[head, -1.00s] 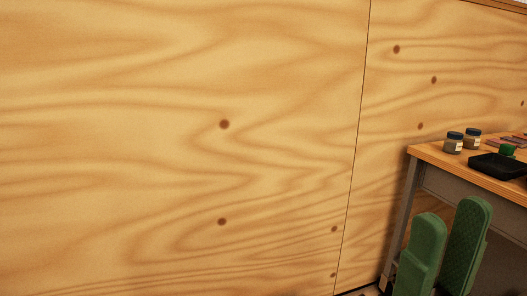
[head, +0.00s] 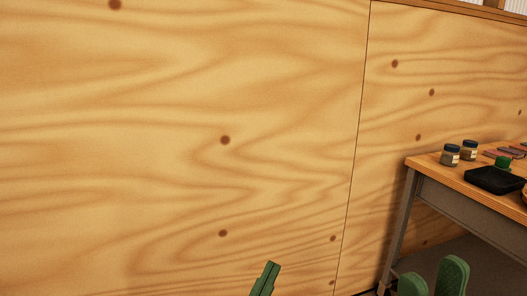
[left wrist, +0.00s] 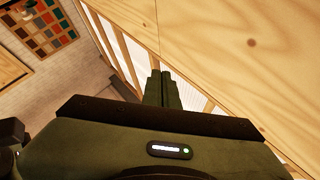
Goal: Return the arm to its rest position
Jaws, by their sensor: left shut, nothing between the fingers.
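My left gripper (head: 269,268) shows at the bottom middle of the head view, in front of the plywood wall. Its green fingers are together, with nothing between them. In the left wrist view the fingers (left wrist: 161,88) are also side by side, pointing up the picture. My right gripper (head: 433,281) shows at the bottom right of the head view, in front of the table's lower part. Its two green fingers stand apart with a gap between them, and nothing is seen in the gap. Its lower part is cut off by the frame.
A plywood wall (head: 150,130) fills most of the head view. A wooden-topped table (head: 440,172) stands at the right with two jars (head: 450,155), a black tray (head: 494,180) and a small green object (head: 503,162). A board of coloured squares (left wrist: 42,30) hangs in the left wrist view.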

